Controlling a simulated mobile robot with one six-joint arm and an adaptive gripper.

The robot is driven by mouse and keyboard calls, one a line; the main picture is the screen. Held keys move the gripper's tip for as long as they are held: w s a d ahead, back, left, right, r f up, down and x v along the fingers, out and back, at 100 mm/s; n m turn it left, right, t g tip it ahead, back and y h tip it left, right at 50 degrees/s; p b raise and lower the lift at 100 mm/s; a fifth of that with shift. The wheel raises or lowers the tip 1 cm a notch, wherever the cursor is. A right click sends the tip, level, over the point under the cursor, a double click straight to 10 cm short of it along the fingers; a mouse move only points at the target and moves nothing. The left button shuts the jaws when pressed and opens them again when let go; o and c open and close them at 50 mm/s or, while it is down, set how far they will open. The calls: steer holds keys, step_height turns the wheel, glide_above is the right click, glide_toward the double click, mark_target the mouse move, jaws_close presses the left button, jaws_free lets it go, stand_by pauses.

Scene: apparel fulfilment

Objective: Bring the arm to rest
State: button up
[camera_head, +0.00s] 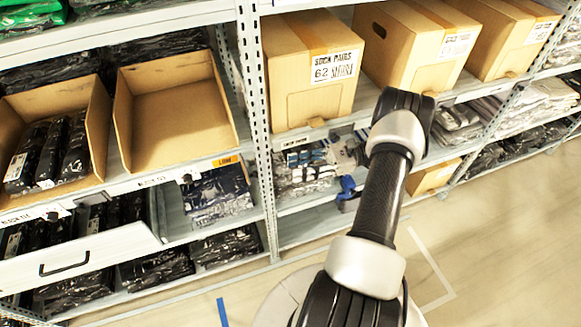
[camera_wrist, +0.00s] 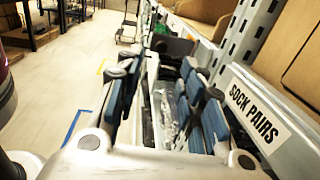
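My arm rises from the bottom right of the head view and bends at a dark elbow in front of the shelving. My gripper (camera_wrist: 158,85) shows in the wrist view with its blue-padded fingers wide apart. No item is held between them; dark and clear packed goods on the shelf show beyond the gap. The fingers are beside a shelf edge with a "SOCK PAIRS" label (camera_wrist: 254,112). In the head view the hand is partly hidden behind my arm, near the lower middle shelf.
Cardboard boxes (camera_head: 312,75) stand on the shelf above. An empty open carton (camera_head: 172,110) is at left. Bagged goods (camera_head: 303,172) lie on the lower shelf, and a white drawer front (camera_head: 80,258) sticks out at lower left. The floor (camera_head: 500,235) at right is clear.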

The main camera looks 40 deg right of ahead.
stand_by(0.5)
steer(key=a+r+n+g+h, duration=0.6)
steer(key=a+r+n+g, duration=0.35)
steer(key=a+r, duration=0.6)
steer(key=s+a+r+n+t+h, duration=0.2)
steer(key=s+a+r+n+h, duration=0.1)
steer(key=s+a+n+h, duration=0.2)
steer(key=s+a+r+n+t+h, duration=0.3)
steer(key=s+a+r+n+h, duration=0.1)
steer(key=s+n, duration=0.5)
steer(key=shift+a+t+h, duration=0.35)
steer(key=shift+a+h, duration=0.05)
steer(key=shift+a, duration=0.1)
steer(key=shift+r, duration=0.1)
